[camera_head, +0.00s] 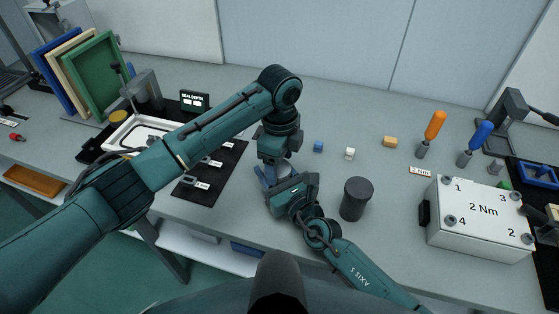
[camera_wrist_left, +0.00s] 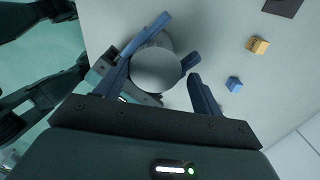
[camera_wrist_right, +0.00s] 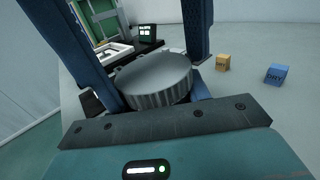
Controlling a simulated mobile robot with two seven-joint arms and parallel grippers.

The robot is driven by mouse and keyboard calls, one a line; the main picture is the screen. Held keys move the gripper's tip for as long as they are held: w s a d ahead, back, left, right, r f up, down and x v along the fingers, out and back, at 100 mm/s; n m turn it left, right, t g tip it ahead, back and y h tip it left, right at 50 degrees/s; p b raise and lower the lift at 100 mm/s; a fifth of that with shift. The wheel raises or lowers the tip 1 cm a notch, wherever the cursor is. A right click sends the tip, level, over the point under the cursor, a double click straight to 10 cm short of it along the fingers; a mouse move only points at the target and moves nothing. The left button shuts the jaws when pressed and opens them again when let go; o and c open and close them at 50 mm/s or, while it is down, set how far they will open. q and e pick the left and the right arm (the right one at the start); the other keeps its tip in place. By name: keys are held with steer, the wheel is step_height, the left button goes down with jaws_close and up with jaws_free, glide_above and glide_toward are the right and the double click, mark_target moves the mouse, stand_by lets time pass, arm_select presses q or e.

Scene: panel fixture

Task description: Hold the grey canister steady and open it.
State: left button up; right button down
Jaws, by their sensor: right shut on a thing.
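The grey canister (camera_wrist_left: 155,70) stands between my two grippers, its round, flat top facing my left wrist camera. In the right wrist view its ribbed lid (camera_wrist_right: 155,82) sits on top; the body below is mostly hidden. In the head view the arms hide most of it. My right gripper (camera_head: 284,184) is shut on the canister from the side, with a blue finger on either side of it. My left gripper (camera_wrist_left: 162,72) is above the lid, pointing down, its fingers open and spread to either side of it. Contact with the lid cannot be seen.
A dark grey cylinder (camera_head: 355,199) stands just right of my right gripper. Small blue (camera_head: 318,146), white (camera_head: 350,153) and yellow (camera_head: 390,142) blocks lie behind. A white 2 Nm box (camera_head: 478,222) and two screwdrivers stand right. A black mat (camera_head: 205,186) lies left.

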arm_select(q)
steer(key=shift+o, duration=0.7)
steer(key=shift+s, duration=0.1)
step_height(320, 180, up, 4)
steer(key=shift+r, duration=0.25)
steer(key=shift+c, duration=0.5)
step_height(320, 180, up, 3)
steer(key=m, duration=0.2)
steer(key=shift+a+m, duration=0.15)
steer(key=shift+m, duration=0.25)
step_height(320, 180, down, 8)
steer(key=shift+r, duration=0.2)
